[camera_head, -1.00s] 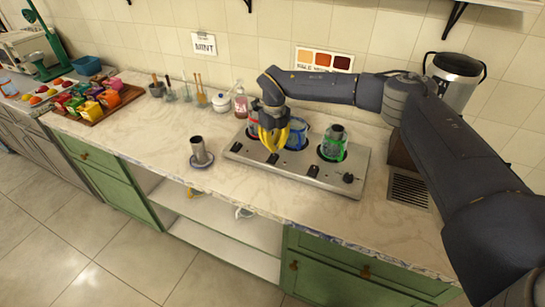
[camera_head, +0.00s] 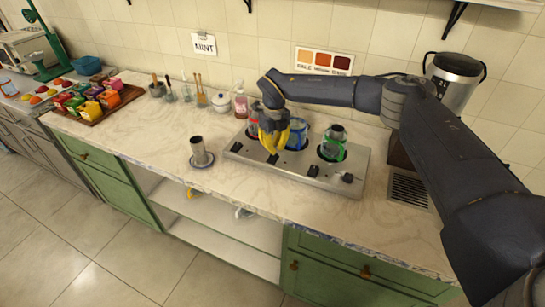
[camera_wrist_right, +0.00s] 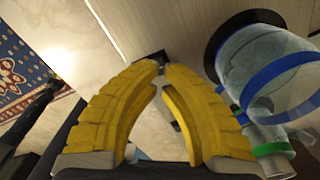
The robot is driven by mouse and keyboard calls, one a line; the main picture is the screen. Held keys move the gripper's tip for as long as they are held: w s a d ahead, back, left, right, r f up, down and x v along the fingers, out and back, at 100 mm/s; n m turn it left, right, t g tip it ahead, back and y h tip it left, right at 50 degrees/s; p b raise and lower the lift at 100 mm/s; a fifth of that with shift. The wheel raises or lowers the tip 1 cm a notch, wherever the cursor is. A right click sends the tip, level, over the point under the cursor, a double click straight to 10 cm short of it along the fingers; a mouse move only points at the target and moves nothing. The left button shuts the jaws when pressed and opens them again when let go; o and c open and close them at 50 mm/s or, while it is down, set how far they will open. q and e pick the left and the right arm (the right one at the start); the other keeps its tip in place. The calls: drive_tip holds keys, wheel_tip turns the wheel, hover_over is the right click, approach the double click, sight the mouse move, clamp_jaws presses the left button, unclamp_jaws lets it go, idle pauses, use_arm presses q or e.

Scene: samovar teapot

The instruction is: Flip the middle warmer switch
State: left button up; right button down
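The silver warmer (camera_head: 330,183) stands on the counter with a red-banded, a blue-banded and a green-banded glass pot on it. Its black switches sit along the front. The middle switch (camera_head: 272,158) is just below my right gripper's fingertips. My right gripper (camera_head: 273,148) points down in front of the blue pot (camera_head: 297,137), its yellow fingers brought nearly together with nothing seen between them. In the right wrist view, the fingertips (camera_wrist_right: 163,68) overlap the edge of a black switch (camera_wrist_right: 150,57); whether they touch it I cannot tell. My left gripper is out of view.
The green pot (camera_head: 332,147) stands right of the gripper, the red pot (camera_head: 253,117) behind it to the left. A metal cylinder (camera_head: 199,152) stands left of the warmer. The counter (camera_head: 140,125) between it and the tray of boxes is clear.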

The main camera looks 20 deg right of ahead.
drive_tip(key=shift+f, duration=1.55)
idle(0.9)
drive_tip(key=shift+r, duration=3.55)
